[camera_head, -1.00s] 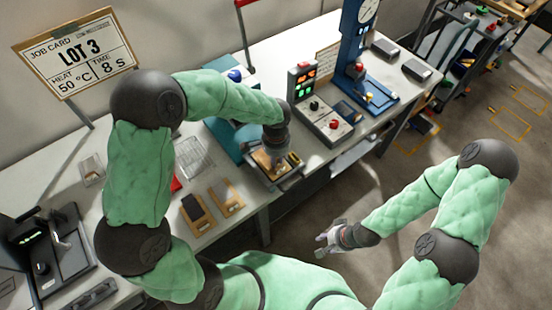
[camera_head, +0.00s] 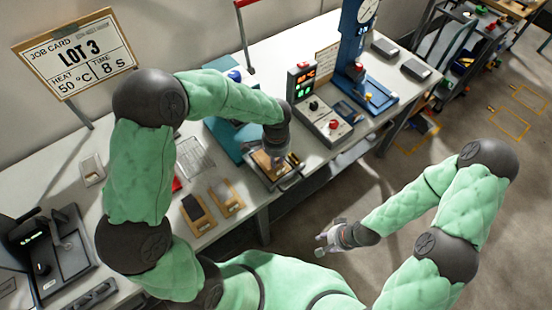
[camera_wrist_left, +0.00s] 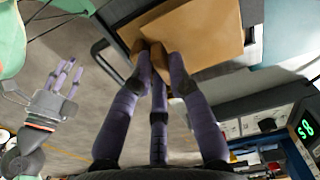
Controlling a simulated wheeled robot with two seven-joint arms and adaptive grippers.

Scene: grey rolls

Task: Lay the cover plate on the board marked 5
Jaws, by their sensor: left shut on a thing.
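My left gripper (camera_head: 279,162) is at the front of the teal machine (camera_head: 224,143), over a tray. In the left wrist view its fingertips (camera_wrist_left: 158,62) are shut on a small brown grip at the edge of a flat tan board (camera_wrist_left: 205,32). Two wooden boards lie on the table left of the machine, one with a dark pad (camera_head: 192,207) and one paler (camera_head: 227,196). I cannot read a 5 on any board, nor tell which piece is the cover plate. My right gripper (camera_head: 322,243) hangs empty over the floor; its fingers are spread in the left wrist view (camera_wrist_left: 68,78).
A control box (camera_head: 322,118) with lit display and red knob stands right of the machine, before a blue press (camera_head: 358,75). A clear tray (camera_head: 196,157) and small red piece lie behind the boards. A black device (camera_head: 50,255) fills the near left.

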